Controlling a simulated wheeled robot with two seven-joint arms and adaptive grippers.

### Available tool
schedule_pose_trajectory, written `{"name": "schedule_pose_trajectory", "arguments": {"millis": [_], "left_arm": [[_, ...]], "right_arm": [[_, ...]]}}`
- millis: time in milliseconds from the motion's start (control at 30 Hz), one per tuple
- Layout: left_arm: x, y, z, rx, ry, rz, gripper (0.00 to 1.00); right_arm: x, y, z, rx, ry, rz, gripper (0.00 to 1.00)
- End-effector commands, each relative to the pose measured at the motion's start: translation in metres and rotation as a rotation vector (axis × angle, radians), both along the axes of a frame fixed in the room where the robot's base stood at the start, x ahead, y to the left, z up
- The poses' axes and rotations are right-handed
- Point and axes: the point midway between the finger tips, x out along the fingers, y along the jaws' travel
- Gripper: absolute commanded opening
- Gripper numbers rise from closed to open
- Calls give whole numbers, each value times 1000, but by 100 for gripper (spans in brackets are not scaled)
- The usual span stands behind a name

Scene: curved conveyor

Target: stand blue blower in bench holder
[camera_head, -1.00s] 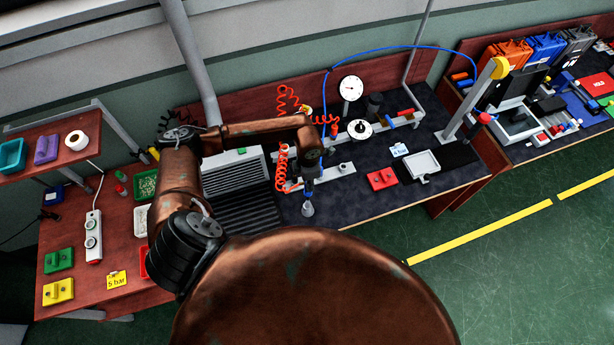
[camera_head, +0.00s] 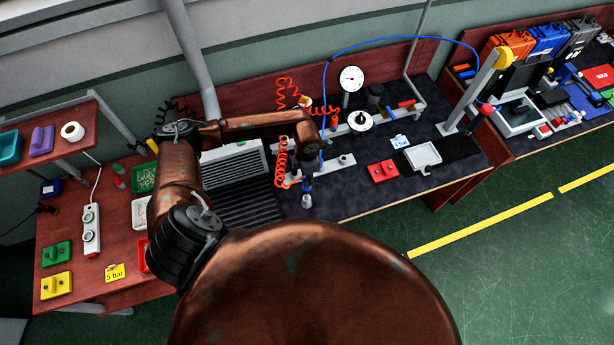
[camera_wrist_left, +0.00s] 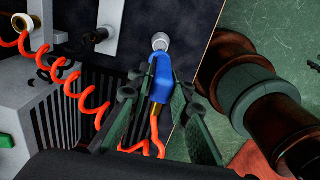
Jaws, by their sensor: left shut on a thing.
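The blue blower (camera_wrist_left: 160,85) is between the dark green fingers of my left gripper (camera_wrist_left: 162,95) in the left wrist view, which are shut on it. An orange-red hose runs from its lower end. In the head view my left gripper (camera_head: 306,184) is low over the dark bench, with a little blue showing at its tip. A small grey cup-like holder (camera_head: 306,201) stands just below it, near the bench's front edge. In the wrist view the holder (camera_wrist_left: 160,41) is at the blower's far end; I cannot tell if the blower is inside it. My right gripper is not in view.
Red coiled hoses (camera_head: 282,160) hang beside my left gripper. A grey ribbed machine (camera_head: 240,170) stands to its left. The bench front right of the holder is clear.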

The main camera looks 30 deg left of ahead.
Motion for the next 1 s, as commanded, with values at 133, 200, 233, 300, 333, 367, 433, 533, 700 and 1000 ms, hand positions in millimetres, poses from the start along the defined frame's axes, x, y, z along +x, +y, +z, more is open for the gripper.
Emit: {"name": "schedule_pose_trajectory", "arguments": {"millis": [133,200,233,300,333,367,433,533,700,1000], "left_arm": [[0,0,-18,-1,-1,0,0],[0,0,-25,-1,-1,-1,0],[0,-1,-27,-1,-1,0,0],[1,-1,-32,-1,-2,-1,0],[1,-1,-33,-1,-2,0,0],[1,-1,-34,-1,-2,0,0],[1,-1,-36,-1,-2,0,0],[1,-1,-37,-1,-2,0,0],[1,0,-36,-1,-2,0,0],[1,0,-36,-1,-2,0,0]], "right_arm": [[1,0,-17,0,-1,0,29],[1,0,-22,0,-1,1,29],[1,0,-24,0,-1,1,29],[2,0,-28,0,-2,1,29],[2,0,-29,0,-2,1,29],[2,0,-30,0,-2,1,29],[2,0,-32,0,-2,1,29],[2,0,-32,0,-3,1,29],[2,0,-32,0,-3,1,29],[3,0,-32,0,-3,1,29]]}}
